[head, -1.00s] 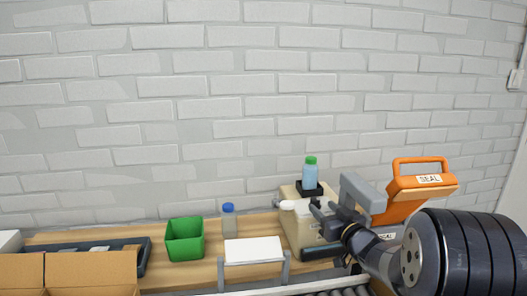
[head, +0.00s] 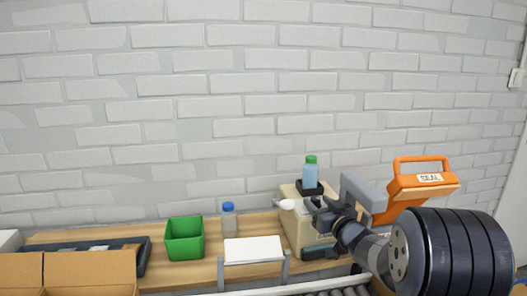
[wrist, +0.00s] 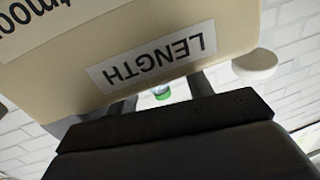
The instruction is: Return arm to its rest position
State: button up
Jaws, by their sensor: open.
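My gripper (head: 319,210) is in front of the beige machine (head: 293,228) at the right of the bench in the head view. It is open, with nothing seen between its fingers. In the wrist view my gripper (wrist: 160,98) has its two fingers apart beneath the machine's upside-down LENGTH label (wrist: 155,58). A bottle's green cap (wrist: 163,96) shows in the gap, behind the fingers. My dark arm comes in from the lower right of the head view.
A blue bottle with a green cap (head: 310,173) stands on the machine. The orange SEAL press (head: 421,185) is close behind my arm. Left are a white panel (head: 253,250), a blue-capped bottle (head: 229,222), a green bin (head: 184,240) and an open cardboard box (head: 90,273).

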jog(key=shift+s+a+f+m+h+b, duration=0.2)
jog(key=shift+m+h+b, duration=0.2)
jog(key=shift+h+b, duration=0.3)
jog(key=shift+b, duration=0.55)
jog(key=shift+m+t+h+b, duration=0.55)
jog(key=shift+h+b, duration=0.25)
jog(key=shift+b, duration=0.45)
jog(key=shift+a+m+h+b, duration=0.1)
jog(key=shift+m+h+b, duration=0.5)
jog(key=shift+b, duration=0.65)
